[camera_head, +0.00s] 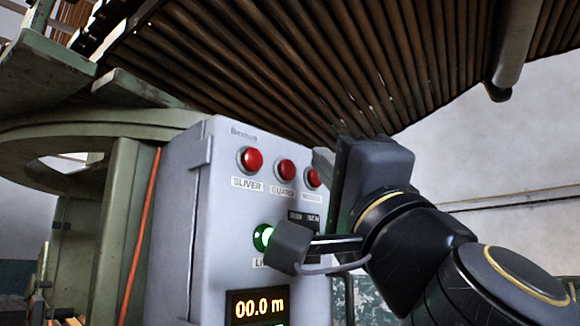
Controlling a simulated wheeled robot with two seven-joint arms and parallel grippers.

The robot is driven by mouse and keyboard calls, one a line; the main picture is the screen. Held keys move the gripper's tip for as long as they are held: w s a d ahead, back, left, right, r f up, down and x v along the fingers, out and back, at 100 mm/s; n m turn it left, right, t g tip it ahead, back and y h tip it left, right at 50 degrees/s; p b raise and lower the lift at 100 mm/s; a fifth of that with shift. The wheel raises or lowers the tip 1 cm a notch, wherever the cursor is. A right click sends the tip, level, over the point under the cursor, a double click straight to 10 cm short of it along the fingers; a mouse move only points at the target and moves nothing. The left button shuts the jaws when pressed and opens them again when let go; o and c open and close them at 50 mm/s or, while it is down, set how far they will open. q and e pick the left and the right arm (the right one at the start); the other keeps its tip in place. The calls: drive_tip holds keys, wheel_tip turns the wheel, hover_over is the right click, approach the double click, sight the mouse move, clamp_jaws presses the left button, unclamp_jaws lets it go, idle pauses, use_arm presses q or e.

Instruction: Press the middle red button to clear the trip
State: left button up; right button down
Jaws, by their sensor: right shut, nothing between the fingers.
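A row of three red buttons runs across the upper front of a pale grey control box (222,200). The left button (250,160) is labelled SLIVER. The middle red button (286,170) has a small label under it that looks like GUARD. The middle button is uncovered, left of the tip. I cannot tell whether the tip touches the box. My left gripper is out of view.
A lit green button (262,236) sits lower on the box, partly behind a grey part on my right wrist. A display (258,307) reads 00.0 m. Brown slats (250,60) slope overhead, close above the box. A green machine frame (120,210) stands left.

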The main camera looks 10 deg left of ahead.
drive_tip(key=shift+s+d, duration=0.8)
drive_tip(key=shift+d, duration=0.35)
drive_tip(key=w+d+f+n+g+h+b, duration=0.1)
drive_tip(key=d+f+n+g, duration=0.2)
drive_tip(key=f, duration=0.9)
drive_tip(key=w+d+f+n+g+h, duration=0.2)
drive_tip(key=d+f+n+g, duration=0.1)
drive_tip(key=f, duration=1)
drive_tip(key=w+d+f+n+g+h+b, duration=0.1)
drive_tip(key=d+f+n+g, duration=0.25)
drive_tip(key=f, duration=0.85)
drive_tip(key=s+d+f+g+h, duration=0.2)
drive_tip(key=s+d+f, duration=0.1)
drive_tip(key=f, duration=0.7)
drive_tip(key=s+d+f+m+g+h, duration=0.1)
drive_tip(key=s+d+f+g, duration=0.2)
drive_tip(key=s+f, duration=0.3)
drive_tip(key=s+d+f+m+g+h, duration=0.1)
drive_tip(key=s+f, duration=0.4)
drive_tip(key=f, duration=0.9)
drive_tip(key=d+g+h, duration=0.1)
drive_tip(key=d, duration=0.1)
drive_tip(key=shift+d+h+b, duration=0.3)
drive_tip(key=shift+d, duration=0.1)
